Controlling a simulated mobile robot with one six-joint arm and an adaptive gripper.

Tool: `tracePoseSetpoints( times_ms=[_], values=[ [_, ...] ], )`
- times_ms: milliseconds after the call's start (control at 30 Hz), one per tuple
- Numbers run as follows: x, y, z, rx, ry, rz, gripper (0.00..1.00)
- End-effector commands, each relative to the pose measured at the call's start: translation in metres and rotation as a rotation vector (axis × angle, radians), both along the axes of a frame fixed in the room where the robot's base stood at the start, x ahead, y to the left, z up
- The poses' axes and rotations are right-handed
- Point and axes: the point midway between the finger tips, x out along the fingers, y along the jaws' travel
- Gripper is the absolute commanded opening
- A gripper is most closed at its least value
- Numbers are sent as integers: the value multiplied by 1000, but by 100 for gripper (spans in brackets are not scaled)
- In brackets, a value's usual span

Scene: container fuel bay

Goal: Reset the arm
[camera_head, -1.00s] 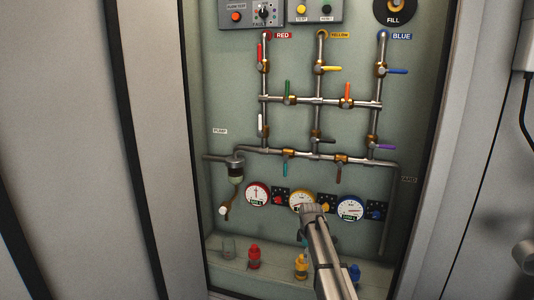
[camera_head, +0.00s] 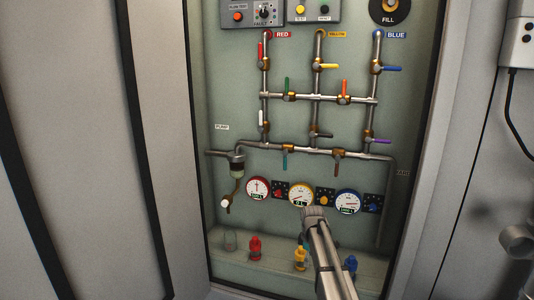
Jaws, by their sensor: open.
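A grey metal link of my arm (camera_head: 328,252) rises from the bottom edge, right of centre, and ends in a ribbed round cap just below the yellow gauge (camera_head: 301,194). I cannot make out any gripper fingers, and no held thing shows. The link stands in front of the lower panel and the shelf (camera_head: 275,265), and hides part of the area between the yellow bottle (camera_head: 300,257) and the blue bottle (camera_head: 351,264).
Behind is a recessed green panel with pipes (camera_head: 318,98) and several coloured valve handles. A red gauge (camera_head: 257,188) and a blue gauge (camera_head: 347,202) flank the yellow one. Grey walls border the recess.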

Motion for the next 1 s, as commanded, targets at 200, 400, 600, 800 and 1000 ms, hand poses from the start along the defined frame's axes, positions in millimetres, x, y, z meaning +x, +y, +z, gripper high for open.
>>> tracePoseSetpoints(
  times_ms=[200,400,600,800,1000],
  values=[
    [-30,-2,-12,0,0,-107,80],
    [-69,-5,-25,0,0,-261,80],
    [-133,-9,-48,0,0,-512,80],
    [-192,-12,-68,0,0,-778,80],
    [-227,-13,-78,0,0,-943,80]
  ],
)
